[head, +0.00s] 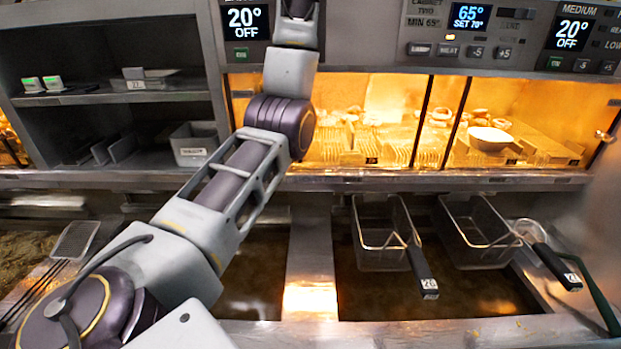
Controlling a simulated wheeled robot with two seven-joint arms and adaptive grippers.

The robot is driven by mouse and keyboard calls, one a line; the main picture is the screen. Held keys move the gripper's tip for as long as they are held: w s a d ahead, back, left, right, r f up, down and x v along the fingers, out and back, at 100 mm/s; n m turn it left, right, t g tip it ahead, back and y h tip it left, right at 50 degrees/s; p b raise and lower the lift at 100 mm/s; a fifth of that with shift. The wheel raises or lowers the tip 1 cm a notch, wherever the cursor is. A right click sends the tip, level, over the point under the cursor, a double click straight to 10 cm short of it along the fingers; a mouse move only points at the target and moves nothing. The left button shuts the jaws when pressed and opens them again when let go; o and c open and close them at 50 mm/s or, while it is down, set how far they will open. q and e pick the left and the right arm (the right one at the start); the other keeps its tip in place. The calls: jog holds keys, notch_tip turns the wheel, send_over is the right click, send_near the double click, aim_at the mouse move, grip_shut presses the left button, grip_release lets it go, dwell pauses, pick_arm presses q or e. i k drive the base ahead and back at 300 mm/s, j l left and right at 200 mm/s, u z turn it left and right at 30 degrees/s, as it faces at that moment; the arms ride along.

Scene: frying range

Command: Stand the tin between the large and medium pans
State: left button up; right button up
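An open grey metal container (195,152) with a white label sits on the lower left shelf; I cannot tell whether it is the tin. Two oil-filled pans lie below the lit cabinet. The left pan (252,285) is partly hidden by my arm, and the right pan (375,304) has two baskets in it. A bare metal strip (311,262) separates them. The right control panel reads "MEDIUM"; the left panel's name is cut off. One arm of mine rises from the lower left past the top edge, its gripper out of the picture. My other gripper is not in view either.
Two wire baskets (385,240) (477,238) have black handles reaching toward the front edge. The lit glass cabinet (375,130) holds food and a white bowl (490,138). Another labelled tray (140,83) stands on the upper left shelf. A mesh scoop (75,241) lies at left.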

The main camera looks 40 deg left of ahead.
aim_at(310, 289)
jog(key=k+l, duration=0.7)
jog(key=l, duration=0.25)
jog(key=k+l, duration=0.3)
jog(key=l, duration=0.15)
